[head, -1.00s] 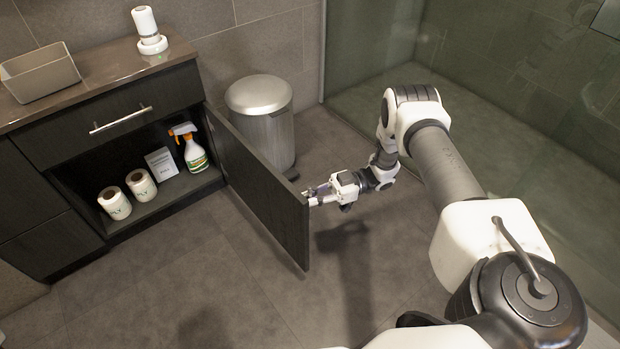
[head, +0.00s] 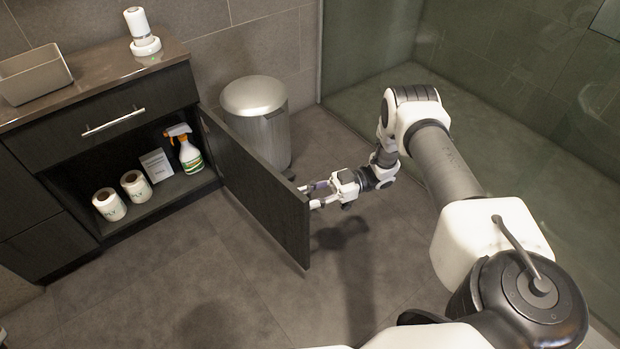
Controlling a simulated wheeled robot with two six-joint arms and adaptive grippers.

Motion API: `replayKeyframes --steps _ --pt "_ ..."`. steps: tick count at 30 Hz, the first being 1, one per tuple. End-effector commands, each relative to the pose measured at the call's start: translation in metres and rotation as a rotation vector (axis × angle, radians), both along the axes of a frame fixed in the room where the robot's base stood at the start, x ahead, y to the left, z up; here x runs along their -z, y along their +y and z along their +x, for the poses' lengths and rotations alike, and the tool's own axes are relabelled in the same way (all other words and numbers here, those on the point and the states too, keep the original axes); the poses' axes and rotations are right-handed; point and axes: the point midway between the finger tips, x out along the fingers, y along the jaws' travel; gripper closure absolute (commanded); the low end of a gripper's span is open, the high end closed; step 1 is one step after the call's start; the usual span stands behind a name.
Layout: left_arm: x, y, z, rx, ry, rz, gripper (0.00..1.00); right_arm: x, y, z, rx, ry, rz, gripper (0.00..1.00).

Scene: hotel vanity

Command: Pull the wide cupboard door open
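The wide cupboard door (head: 255,187) is dark and stands swung well open, out from the right side of the vanity cupboard (head: 110,160). My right gripper (head: 310,194) is at the door's free edge, on its far, outer side. Its fingers reach to the door's outer face, and their tips are partly hidden behind the door edge. The handle on that face is hidden, so I cannot tell whether the fingers hold it. My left gripper is not in view.
Inside the cupboard are two paper rolls (head: 136,187), a white card box (head: 157,166) and a spray bottle (head: 188,150). A metal bin (head: 258,122) stands behind the door. A tray (head: 34,74) and a white dispenser (head: 141,32) stand on the counter. The floor in front is clear.

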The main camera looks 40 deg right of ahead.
Motion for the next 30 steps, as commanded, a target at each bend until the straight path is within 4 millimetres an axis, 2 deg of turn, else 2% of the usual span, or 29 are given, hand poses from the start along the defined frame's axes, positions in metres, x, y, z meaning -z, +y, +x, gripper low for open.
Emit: replayKeyframes --steps 5,12,18,22,30 --pt "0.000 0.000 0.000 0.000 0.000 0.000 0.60 0.000 -0.018 -0.004 0.003 -0.002 -0.001 0.63" --pt "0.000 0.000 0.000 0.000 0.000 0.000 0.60 0.001 -0.078 -0.019 0.003 0.000 -0.003 0.63" --pt "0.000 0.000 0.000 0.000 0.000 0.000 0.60 0.001 -0.112 -0.028 0.001 0.002 -0.003 0.63" --pt "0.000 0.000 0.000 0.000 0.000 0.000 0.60 0.000 -0.118 -0.029 0.001 0.000 -0.001 0.63" --pt "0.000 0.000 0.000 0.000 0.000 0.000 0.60 0.000 -0.118 -0.029 0.001 0.001 -0.001 0.63"
